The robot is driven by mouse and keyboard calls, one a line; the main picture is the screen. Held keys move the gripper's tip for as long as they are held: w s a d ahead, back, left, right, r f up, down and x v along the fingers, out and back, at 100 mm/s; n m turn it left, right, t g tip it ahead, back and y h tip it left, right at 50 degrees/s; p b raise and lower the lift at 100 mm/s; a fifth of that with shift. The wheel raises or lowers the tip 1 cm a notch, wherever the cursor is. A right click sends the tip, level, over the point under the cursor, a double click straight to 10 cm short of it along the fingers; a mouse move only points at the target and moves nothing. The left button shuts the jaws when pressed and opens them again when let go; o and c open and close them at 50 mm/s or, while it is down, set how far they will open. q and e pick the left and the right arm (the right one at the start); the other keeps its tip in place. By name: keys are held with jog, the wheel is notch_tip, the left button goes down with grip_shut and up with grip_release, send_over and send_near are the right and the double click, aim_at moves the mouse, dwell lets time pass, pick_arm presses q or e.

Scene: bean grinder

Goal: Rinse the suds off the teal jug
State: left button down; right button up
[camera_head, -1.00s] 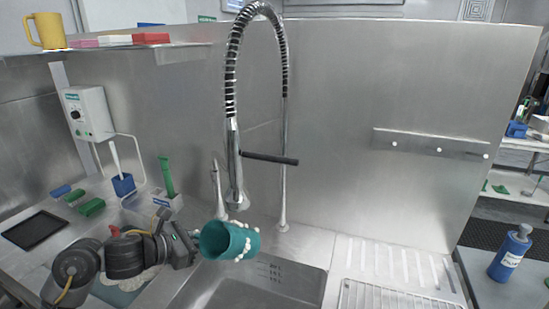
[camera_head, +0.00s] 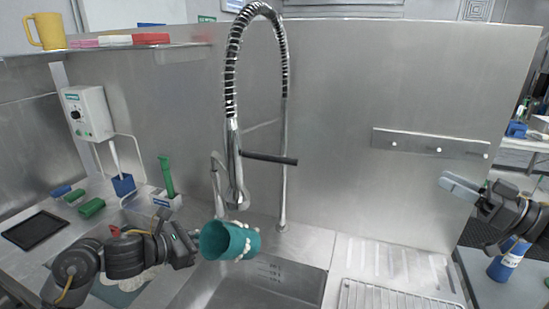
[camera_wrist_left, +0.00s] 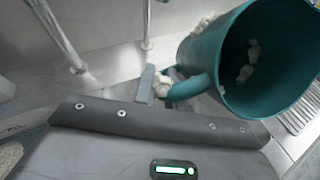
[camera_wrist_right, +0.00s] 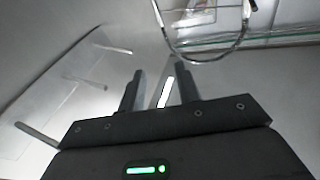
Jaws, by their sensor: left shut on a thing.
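The teal jug (camera_head: 244,241) is tilted on its side over the sink (camera_head: 252,286), its mouth turned toward the left. White suds cling to its outside, and the left wrist view shows suds inside the jug (camera_wrist_left: 216,66) and on its handle. My left gripper (camera_head: 194,241) is shut on the jug's handle; its fingers are partly hidden. The spray head (camera_head: 236,187) of the tall coiled tap hangs just above and behind the jug. No water shows. My right gripper (camera_head: 462,186) is at the far right, empty, its fingers apart in the right wrist view (camera_wrist_right: 160,88).
A black lever (camera_head: 268,158) sticks out from the tap toward the right. A second thin tap (camera_head: 215,185) stands behind the jug. A ribbed drainboard (camera_head: 395,262) and wire rack (camera_head: 385,296) lie clear at right. A blue bottle (camera_head: 506,262) stands below my right arm.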

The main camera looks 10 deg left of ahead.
jog(key=s+a+r+n+g, duration=0.1)
jog(key=s+a+r+g, duration=0.15)
jog(key=a, duration=0.45)
jog(key=s+a+r+n+g, duration=0.1)
jog(key=s+a+g, duration=0.15)
jog(key=a, duration=0.45)
jog(key=n+g, duration=0.2)
jog(key=g, duration=0.1)
send_near(274, 159)
jog(key=shift+y, duration=0.3)
jog(key=a, duration=0.3)
jog(key=w+a, duration=0.1)
jog(key=a, duration=0.2)
jog(key=w+a, duration=0.1)
jog(key=a, duration=0.3)
jog(key=shift+f, duration=0.4)
grip_shut()
jog(key=shift+f, duration=0.1)
